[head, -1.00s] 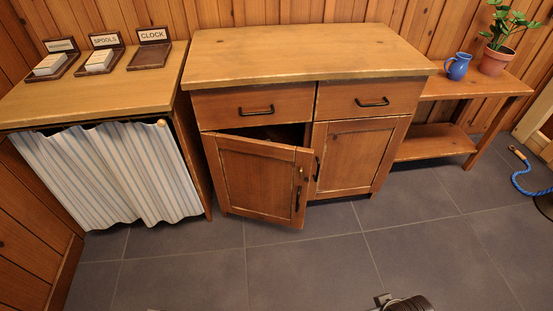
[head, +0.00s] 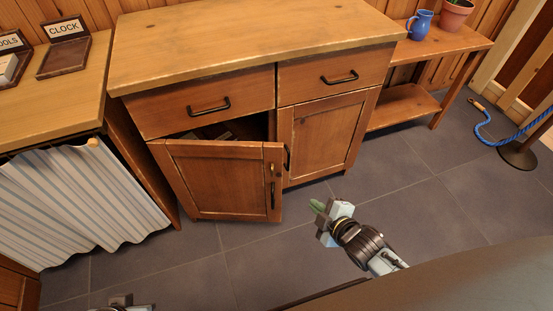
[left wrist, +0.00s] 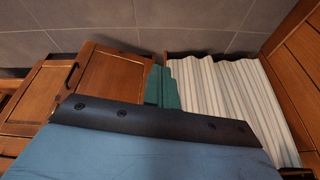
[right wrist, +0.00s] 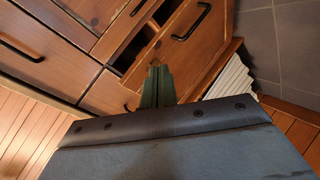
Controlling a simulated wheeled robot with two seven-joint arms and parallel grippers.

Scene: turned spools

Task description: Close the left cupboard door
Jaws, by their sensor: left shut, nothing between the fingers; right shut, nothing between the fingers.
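The left cupboard door (head: 222,182) stands partly open, swung out from the wooden cupboard (head: 140,112), with its black handle (head: 272,194) near its right edge. A dark gap shows above it, with something unclear inside. My right gripper (head: 316,208) is shut and empty, in front of the cupboard and to the right of the door, apart from it. Its green fingers show in the right wrist view (right wrist: 158,86), with the open door beyond. My left gripper (head: 121,300) is at the bottom edge of the head view. Its green fingers are together in the left wrist view (left wrist: 162,86).
The right cupboard door (head: 322,138) and both drawers are shut. A striped curtain (head: 80,195) hangs under the left counter. A low bench (head: 455,42) with a blue jug (head: 420,25) stands right. The grey floor ahead is clear.

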